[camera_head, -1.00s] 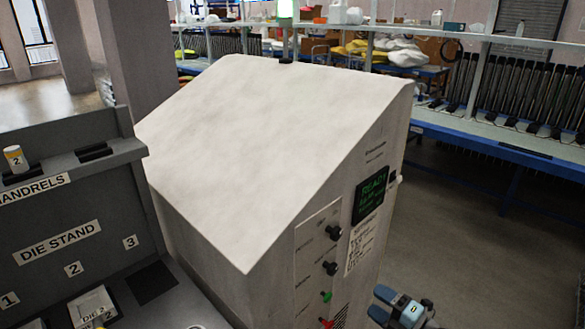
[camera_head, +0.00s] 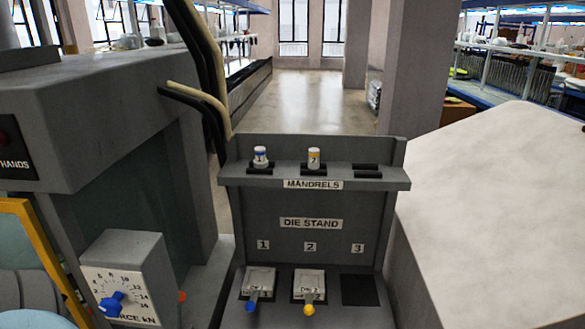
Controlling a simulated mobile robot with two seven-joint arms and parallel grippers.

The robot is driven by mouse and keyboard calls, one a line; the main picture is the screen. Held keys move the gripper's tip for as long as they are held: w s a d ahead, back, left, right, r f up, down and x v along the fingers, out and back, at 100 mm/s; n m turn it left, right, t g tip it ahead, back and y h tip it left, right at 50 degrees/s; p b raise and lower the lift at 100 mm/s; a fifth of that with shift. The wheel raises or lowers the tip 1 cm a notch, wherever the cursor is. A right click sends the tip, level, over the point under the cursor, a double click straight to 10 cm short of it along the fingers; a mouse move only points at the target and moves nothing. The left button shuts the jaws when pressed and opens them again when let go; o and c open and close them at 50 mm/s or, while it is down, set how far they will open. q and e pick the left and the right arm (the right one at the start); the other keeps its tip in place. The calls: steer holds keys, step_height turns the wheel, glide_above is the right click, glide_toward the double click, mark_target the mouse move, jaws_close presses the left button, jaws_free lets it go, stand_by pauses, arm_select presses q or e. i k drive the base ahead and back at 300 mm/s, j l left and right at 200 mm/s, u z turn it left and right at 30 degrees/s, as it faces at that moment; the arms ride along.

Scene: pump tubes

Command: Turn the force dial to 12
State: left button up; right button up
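The force dial is a blue knob (camera_head: 112,303) on a white scale plate (camera_head: 125,286) marked "FORCE kN", at the lower left of the head view. The plate is on the front of a grey box (camera_head: 155,262) beside the large grey machine (camera_head: 100,125). The knob is elongated and tilted, lower at its left end and higher at its right. Which end is the pointer, and the exact number it marks, I cannot tell. Neither of my grippers is in view.
The die stand (camera_head: 305,250) is right of the dial, with two mandrels (camera_head: 260,156) on its shelf and two dies (camera_head: 258,280) in slots 1 and 2; slot 3 (camera_head: 360,291) is empty. A white cabinet (camera_head: 480,200) stands at right. A yellow frame (camera_head: 35,240) borders the lower left.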

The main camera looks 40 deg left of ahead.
mark_target(111, 307)
steer(key=u, duration=2.35)
